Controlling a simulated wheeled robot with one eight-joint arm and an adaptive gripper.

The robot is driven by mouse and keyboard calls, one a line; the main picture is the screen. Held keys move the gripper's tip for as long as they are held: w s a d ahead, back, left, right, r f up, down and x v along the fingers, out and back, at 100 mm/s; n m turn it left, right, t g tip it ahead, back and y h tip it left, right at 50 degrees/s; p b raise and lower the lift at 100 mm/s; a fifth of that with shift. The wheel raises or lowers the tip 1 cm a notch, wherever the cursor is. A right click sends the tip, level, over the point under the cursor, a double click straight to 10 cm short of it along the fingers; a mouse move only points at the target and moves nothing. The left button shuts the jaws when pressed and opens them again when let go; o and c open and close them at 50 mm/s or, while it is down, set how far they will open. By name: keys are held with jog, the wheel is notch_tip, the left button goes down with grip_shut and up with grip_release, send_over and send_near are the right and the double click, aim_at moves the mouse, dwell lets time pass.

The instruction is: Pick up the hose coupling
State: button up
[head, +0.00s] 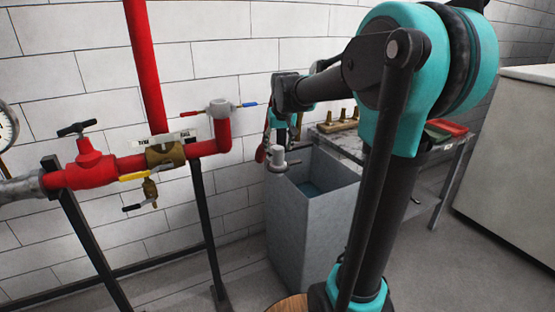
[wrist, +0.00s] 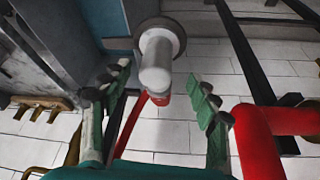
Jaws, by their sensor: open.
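A pale grey, round-ended piece with a wider collar, which looks like the hose coupling (head: 278,158), stands at the near-left corner of the grey tank. In the wrist view the coupling (wrist: 157,65) is at top centre, its rounded end facing the camera. My gripper (head: 281,138) is just above it in the head view, partly hidden by its own links. In the wrist view my gripper (wrist: 164,88) is open, with one green finger on each side of the coupling's rounded end. A gap shows on both sides, so the fingers appear not to touch it. The coupling's lower part is hidden.
The open grey tank (head: 312,215) has blue inside. A bench (head: 443,165) behind it carries brass fittings (head: 340,122) and a red tray (head: 447,127). Red pipework (head: 92,172) with valves runs along the wall at left; the red pipe (wrist: 255,140) is close to the right finger.

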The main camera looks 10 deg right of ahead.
aim_at(278, 154)
jog(key=shift+d+x, duration=0.2)
jog(key=shift+x, duration=2.8)
jog(key=shift+w, duration=0.2)
grip_shut()
